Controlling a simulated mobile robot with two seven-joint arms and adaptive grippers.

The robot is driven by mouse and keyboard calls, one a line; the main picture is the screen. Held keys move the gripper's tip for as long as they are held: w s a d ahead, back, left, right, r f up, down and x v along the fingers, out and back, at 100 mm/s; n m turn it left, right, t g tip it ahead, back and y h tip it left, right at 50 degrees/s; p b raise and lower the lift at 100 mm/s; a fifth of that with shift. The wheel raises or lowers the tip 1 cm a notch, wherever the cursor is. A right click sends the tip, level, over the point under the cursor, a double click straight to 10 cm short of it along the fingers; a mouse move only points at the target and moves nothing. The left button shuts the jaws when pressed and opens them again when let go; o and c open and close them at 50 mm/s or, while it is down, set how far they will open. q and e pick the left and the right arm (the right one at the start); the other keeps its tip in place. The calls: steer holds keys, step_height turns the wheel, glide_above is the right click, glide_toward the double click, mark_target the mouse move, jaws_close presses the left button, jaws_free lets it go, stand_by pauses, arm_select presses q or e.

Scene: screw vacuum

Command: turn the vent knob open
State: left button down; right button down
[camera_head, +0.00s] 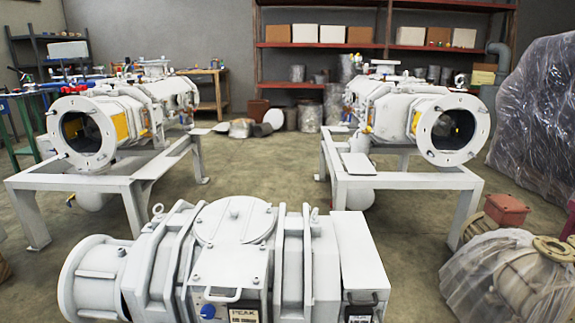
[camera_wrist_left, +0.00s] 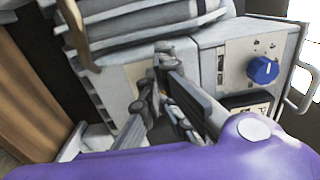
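The vent knob (camera_head: 208,311) is a small blue round knob low on the front of the white vacuum pump (camera_head: 233,219), near the bottom edge of the head view. In the left wrist view the blue knob (camera_wrist_left: 263,70) sits on a light panel (camera_wrist_left: 232,60) at the upper right. My left gripper (camera_wrist_left: 162,52) shows in the wrist view to the left of the knob, apart from it. Its fingers come together with no clear gap and nothing seen between them. Neither gripper shows in the head view.
A metal handle (camera_wrist_left: 304,88) sticks out right of the knob in the wrist view. Two more white pumps stand on frames behind, left (camera_head: 82,133) and right (camera_head: 451,130). A plastic-wrapped part (camera_head: 512,282) lies at the right. Open floor (camera_head: 262,172) lies between the frames.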

arm_select(q)
steer(key=shift+d+r, duration=0.2)
steer(key=shift+d, duration=0.15)
